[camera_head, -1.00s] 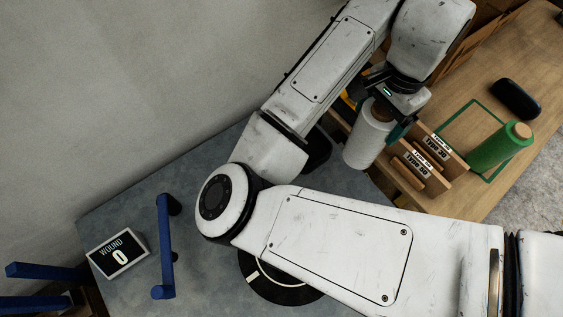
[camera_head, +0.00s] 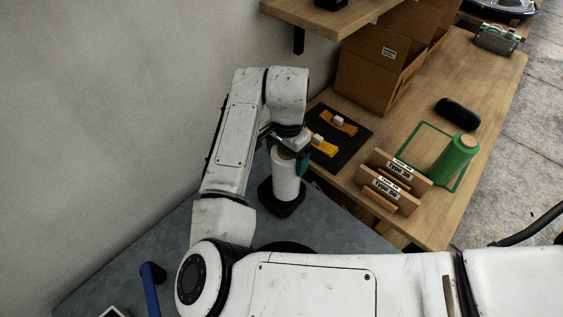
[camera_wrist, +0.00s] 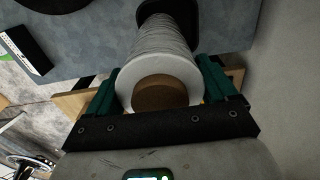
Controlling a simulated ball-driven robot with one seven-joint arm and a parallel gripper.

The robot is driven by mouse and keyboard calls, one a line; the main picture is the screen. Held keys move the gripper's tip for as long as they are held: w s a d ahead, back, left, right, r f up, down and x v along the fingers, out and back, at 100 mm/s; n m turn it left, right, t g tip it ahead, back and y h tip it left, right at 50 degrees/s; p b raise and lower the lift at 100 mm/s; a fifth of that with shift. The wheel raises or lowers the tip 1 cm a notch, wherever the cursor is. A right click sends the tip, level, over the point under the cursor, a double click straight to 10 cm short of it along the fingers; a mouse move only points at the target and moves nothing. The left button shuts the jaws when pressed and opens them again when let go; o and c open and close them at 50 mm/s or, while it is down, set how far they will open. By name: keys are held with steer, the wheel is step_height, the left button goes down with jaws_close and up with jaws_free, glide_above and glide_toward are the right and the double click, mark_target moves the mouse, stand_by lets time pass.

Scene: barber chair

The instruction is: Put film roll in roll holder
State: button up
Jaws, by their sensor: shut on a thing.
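A white roll (camera_head: 286,177) with a wooden core is in my gripper (camera_head: 288,156). The roll stands nearly upright, and its lower end overlaps a black square base (camera_head: 266,203) on the grey table; I cannot tell whether they touch. In the wrist view my gripper (camera_wrist: 160,88) has green fingers on both sides of the white roll (camera_wrist: 166,50), shut on its near end. The black base (camera_wrist: 215,25) shows beyond it. A green roll (camera_head: 456,158) stands on the wooden table at the right. A wooden holder with "Type" labels (camera_head: 412,178) sits left of it.
A black mat (camera_head: 356,138) with yellow pieces (camera_head: 338,122) lies behind the holder. A black case (camera_head: 458,113) and cardboard boxes (camera_head: 372,80) are farther back. A wooden shelf (camera_head: 335,14) juts out above. A blue bar (camera_head: 150,290) stands at the front left.

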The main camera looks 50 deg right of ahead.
steer(key=shift+w+d+f, duration=0.1)
steer(key=shift+w+f, duration=0.9)
steer(key=shift+f, duration=0.25)
steer(key=shift+f+p, duration=0.6)
steer(key=shift+f, duration=0.9)
steer(key=o, duration=1.7)
